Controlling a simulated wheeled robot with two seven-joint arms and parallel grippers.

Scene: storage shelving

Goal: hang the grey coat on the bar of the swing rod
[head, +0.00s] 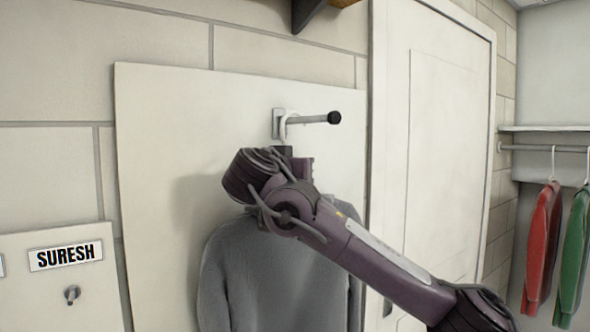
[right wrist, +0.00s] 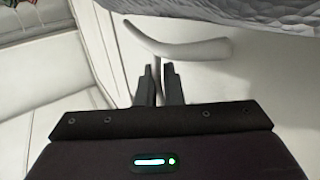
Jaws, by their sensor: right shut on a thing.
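The swing rod's bar (head: 310,119) is a short grey rod with a black end knob, sticking out from a white panel. The grey coat (head: 232,275) hangs below it, partly hidden behind my right arm. Its white hanger hook (head: 284,128) curves up at the bar near the mounting plate; I cannot tell whether it rests on the bar. My right gripper (head: 286,152) is just under the bar, shut on the hanger's stem. In the right wrist view, the fingers (right wrist: 159,82) pinch the stem of the hanger (right wrist: 185,49), beside the coat (right wrist: 240,12). My left gripper is not in view.
A white door (head: 440,150) stands right of the panel. A red garment (head: 541,245) and a green garment (head: 572,250) hang on a rail (head: 565,149) at the far right. A SURESH label (head: 66,256) sits above a small hook (head: 71,295) at lower left.

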